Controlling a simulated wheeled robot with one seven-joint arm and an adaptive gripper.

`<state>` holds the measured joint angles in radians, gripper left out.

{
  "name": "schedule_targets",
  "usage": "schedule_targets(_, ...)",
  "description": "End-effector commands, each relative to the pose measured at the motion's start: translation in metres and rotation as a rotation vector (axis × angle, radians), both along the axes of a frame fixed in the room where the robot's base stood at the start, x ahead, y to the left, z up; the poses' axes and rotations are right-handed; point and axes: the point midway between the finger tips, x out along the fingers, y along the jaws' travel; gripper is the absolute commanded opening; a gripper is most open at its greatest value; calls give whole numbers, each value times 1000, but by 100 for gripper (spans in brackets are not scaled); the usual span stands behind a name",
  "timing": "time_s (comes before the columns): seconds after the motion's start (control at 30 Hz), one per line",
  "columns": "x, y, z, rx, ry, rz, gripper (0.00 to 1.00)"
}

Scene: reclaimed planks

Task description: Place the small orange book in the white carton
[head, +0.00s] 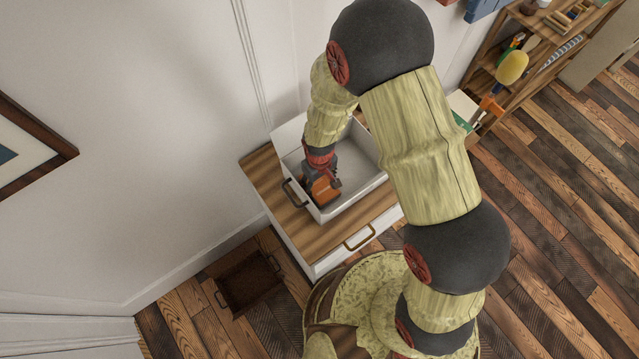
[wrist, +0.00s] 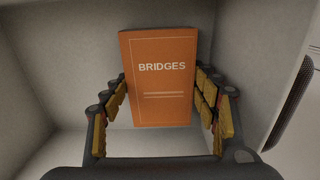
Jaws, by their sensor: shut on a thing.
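The small orange book (wrist: 160,85), with "BRIDGES" on its cover, is between the fingers of my gripper (wrist: 165,105) in the wrist view. My gripper is shut on it, with padded fingers along its left and right edges. In the head view, my gripper (head: 322,180) reaches down into the white carton (head: 352,205), and part of the orange book (head: 323,193) shows inside the carton's walls. The carton is open at the top and stands on a wood-topped cabinet. I cannot tell whether the book touches the carton's floor.
The cabinet top (head: 265,180) has bare wood left of the carton. A brown tray (head: 249,283) lies on the floor to the lower left. A wooden shelf (head: 530,50) with several items stands at the upper right. A framed picture (head: 30,150) hangs at left.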

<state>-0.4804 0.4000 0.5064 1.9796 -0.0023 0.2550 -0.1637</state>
Motion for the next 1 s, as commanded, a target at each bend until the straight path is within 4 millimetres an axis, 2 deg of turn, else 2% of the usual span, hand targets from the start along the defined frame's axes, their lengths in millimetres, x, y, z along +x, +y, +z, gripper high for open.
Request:
schedule_targets(0.13, 0, 0, -4, 0, 0, 0, 25)
schedule_targets(0.17, 0, 0, -3, -1, 1, 0, 61)
schedule_targets(0.27, 0, 0, -3, -1, 1, 0, 67)
schedule_targets(0.67, 0, 0, 3, 0, 0, 0, 68)
schedule_targets(0.77, 1, 0, 15, 2, -2, 0, 68)
schedule_targets(1.0, 1, 1, 65, 2, -4, 0, 68)
